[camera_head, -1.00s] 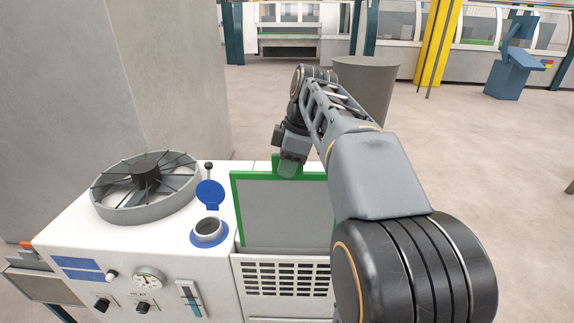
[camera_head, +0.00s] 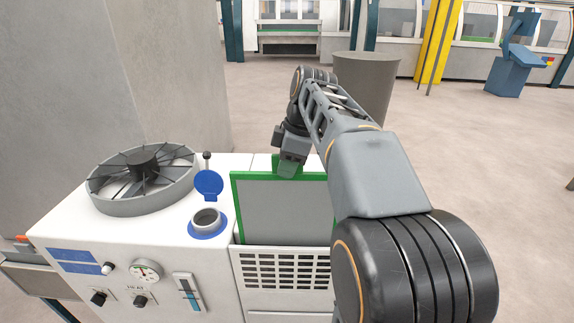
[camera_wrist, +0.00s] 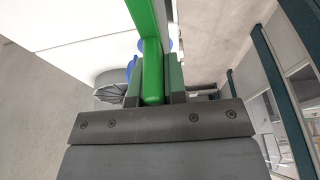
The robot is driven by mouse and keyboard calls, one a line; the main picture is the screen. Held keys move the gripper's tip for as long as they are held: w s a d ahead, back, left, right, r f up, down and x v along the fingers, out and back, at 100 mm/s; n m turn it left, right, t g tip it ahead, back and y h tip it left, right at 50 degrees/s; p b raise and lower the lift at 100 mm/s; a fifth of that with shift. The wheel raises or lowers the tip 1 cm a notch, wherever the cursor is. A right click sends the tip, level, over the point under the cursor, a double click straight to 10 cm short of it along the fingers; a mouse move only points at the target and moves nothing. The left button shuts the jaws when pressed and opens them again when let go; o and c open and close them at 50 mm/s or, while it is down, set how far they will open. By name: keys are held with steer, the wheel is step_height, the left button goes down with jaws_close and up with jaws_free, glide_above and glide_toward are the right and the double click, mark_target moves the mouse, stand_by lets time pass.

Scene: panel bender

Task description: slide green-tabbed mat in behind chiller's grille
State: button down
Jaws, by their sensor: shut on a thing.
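The mat (camera_head: 285,212) is a grey panel with a green frame and a green tab at its top. It stands upright over the front of the white chiller (camera_head: 215,262), its lower edge at the top of the slotted grille (camera_head: 287,270). Whether that edge is inside the slot behind the grille is hard to tell. My gripper (camera_head: 289,168) is shut on the mat's green tab from above. In the wrist view the green tab (camera_wrist: 152,85) lies between the two fingers. The mat's right side is hidden behind my arm.
On the chiller top are a round fan (camera_head: 143,178) and a filler neck (camera_head: 207,222) with its blue cap (camera_head: 208,184) open, both left of the mat. A gauge (camera_head: 146,271) and knobs are on the front. A grey bin (camera_head: 365,88) stands behind.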

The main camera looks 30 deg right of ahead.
mark_target(287, 220)
steer(key=shift+f+b, duration=6.75)
steer(key=shift+f, duration=1.7)
steer(key=c, duration=1.1)
jaws_free()
steer(key=p+v, duration=0.2)
steer(key=v, duration=1.2)
steer(key=shift+s+d, duration=0.1)
steer(key=shift+f, duration=0.1)
